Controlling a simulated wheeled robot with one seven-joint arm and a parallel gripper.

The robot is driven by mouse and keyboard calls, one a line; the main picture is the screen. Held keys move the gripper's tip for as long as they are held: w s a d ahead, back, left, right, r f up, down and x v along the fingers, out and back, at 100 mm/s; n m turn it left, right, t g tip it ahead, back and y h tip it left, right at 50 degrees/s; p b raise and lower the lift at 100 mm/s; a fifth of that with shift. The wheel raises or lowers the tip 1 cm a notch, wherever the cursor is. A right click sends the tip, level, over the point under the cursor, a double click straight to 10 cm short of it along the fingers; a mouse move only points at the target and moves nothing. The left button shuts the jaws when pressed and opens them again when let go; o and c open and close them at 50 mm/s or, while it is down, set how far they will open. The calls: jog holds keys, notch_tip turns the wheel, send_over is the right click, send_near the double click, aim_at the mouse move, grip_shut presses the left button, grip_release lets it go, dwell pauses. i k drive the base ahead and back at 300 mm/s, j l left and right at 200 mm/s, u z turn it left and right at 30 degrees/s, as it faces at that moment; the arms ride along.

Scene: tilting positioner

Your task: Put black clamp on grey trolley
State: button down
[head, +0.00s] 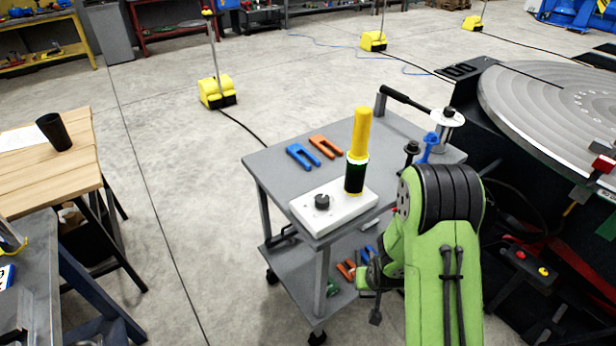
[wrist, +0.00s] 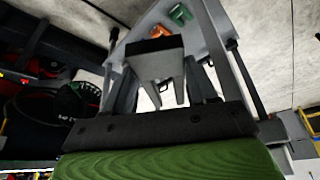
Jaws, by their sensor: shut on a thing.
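The grey trolley (head: 228,160) stands in the middle of the head view, with a top and a lower shelf. My gripper (head: 370,280) is low at the trolley's near right side, below the level of its top, partly hidden by my green arm. It is shut on the black clamp (wrist: 154,60), a dark forked piece whose prongs point toward my palm in the wrist view. In the head view I cannot clearly tell the clamp from the dark gripper parts.
The trolley top carries a blue clamp (head: 302,156), an orange clamp (head: 325,146), a white block (head: 310,214) with a black knob, and a yellow-topped cylinder (head: 360,135). More small clamps lie on the lower shelf. A round turntable (head: 560,100) stands at right.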

aim_at(278, 168)
jog(key=i+j+u, duration=0.1)
jog(key=j, duration=0.35)
jog(key=i+j+u, duration=0.15)
jog(key=j, duration=0.35)
jog(key=i+j+z, duration=0.1)
jog(key=i+j, duration=0.4)
jog(key=i+j+z, duration=0.1)
jog(key=i+j, duration=0.4)
jog(key=i+j+z, duration=0.1)
jog(key=i+j, duration=0.35)
jog(key=j, duration=0.25)
jog(key=k+l, duration=0.15)
